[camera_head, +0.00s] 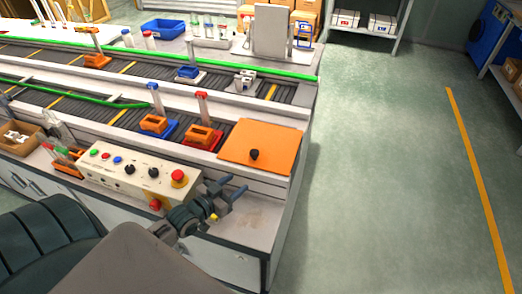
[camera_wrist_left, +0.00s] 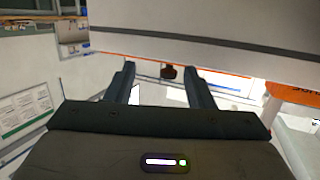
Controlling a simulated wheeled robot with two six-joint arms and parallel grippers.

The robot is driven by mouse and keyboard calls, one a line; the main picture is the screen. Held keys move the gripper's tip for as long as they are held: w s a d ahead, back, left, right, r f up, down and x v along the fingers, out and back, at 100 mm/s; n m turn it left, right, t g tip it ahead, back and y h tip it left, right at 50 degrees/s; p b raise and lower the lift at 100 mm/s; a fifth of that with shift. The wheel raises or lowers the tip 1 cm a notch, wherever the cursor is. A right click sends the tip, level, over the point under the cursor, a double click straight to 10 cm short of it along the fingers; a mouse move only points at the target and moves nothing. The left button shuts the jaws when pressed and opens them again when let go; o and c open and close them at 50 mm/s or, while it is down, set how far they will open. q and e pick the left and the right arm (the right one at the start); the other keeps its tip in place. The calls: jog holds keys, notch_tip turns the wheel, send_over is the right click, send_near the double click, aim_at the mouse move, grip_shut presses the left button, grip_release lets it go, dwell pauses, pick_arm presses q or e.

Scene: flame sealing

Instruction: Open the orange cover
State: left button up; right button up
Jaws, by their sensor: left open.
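The orange cover (camera_head: 262,146) lies flat and closed on the right end of the conveyor bench in the head view. A black knob (camera_head: 254,154) stands on it near its front edge. My left gripper (camera_head: 232,189) is open and empty, in front of the cover and apart from it, above the bench's front ledge. In the left wrist view my two fingers (camera_wrist_left: 160,84) are spread, and the dark knob (camera_wrist_left: 168,72) shows between and beyond them. My right gripper is in neither view.
A control panel (camera_head: 135,177) with coloured buttons and a red stop knob stands left of my left gripper. Racks with capped tubes, one orange (camera_head: 202,136), stand on the conveyor left of the cover. The floor (camera_head: 390,170) right of the bench is clear.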

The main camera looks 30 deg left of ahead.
aim_at(255, 151)
pick_arm(q)
jog(key=w+r+b, duration=0.1)
jog(key=w+b, duration=0.1)
jog(key=w, duration=0.2)
jog(key=w+r+t+b, duration=0.1)
jog(key=w+b, duration=0.1)
jog(key=w, duration=0.1)
jog(key=w+r+t+b, duration=0.1)
jog(key=w+b, duration=0.1)
jog(key=w, duration=0.2)
jog(key=shift+w+a+r+b, duration=0.1)
jog(key=shift+w+r+b, duration=0.2)
jog(key=shift+b, duration=0.1)
jog(key=shift+w, duration=0.45)
jog(key=shift+r, duration=0.1)
grip_shut()
